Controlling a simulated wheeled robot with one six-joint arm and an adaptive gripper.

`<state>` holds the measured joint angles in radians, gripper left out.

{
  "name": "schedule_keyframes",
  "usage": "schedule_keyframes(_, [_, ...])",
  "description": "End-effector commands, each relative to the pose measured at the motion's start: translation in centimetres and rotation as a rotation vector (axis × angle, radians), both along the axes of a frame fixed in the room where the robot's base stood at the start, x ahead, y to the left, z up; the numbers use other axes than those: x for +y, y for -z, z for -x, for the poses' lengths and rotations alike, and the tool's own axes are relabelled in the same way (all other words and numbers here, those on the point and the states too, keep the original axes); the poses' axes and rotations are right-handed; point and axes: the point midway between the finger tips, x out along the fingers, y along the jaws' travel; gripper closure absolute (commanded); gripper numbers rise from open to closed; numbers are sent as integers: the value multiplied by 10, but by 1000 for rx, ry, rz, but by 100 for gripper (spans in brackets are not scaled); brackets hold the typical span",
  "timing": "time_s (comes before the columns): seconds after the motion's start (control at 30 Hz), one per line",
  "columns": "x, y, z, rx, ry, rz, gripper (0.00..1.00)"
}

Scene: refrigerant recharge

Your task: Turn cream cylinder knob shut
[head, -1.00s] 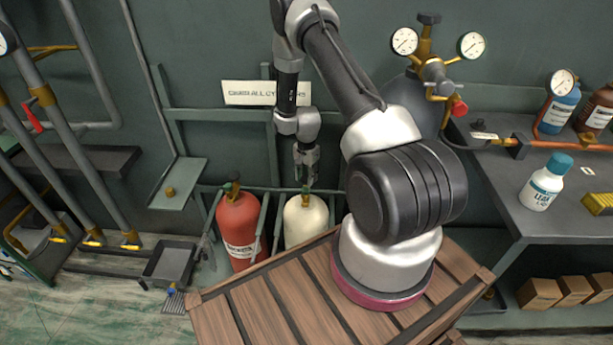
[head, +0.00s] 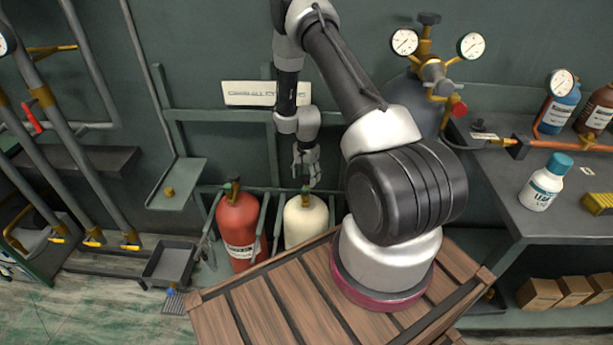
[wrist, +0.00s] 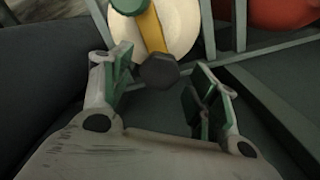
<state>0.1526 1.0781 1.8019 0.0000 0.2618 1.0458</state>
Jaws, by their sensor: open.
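The cream cylinder (head: 306,225) stands upright behind the wooden crate top, with a small brass valve and greenish knob (head: 305,190) on its top. My gripper (head: 307,180) is just above this valve. In the wrist view the cream cylinder (wrist: 183,25) is at the top, with its brass valve stem and a dark faceted end piece (wrist: 158,71). This piece shows between the two spread fingers of my open gripper (wrist: 165,85). The fingers look clear of it, with nothing held. I cannot tell the exact height gap.
A red cylinder (head: 240,228) stands left of the cream one, with green rack bars (head: 264,225) between them. The slatted wooden top (head: 265,305) lies in front. A dark bench (head: 560,215) with bottles is at the right.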

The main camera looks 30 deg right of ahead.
Motion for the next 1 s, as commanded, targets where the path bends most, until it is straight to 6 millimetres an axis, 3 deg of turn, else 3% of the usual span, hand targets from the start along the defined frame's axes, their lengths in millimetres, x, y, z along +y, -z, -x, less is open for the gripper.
schedule_keyframes(0.5, [0,-100,-1,-4,0,1,40])
schedule_keyframes(0.7, [0,-115,-1,-2,0,0,40])
schedule_keyframes(1.0, [0,-116,0,-1,0,1,40])
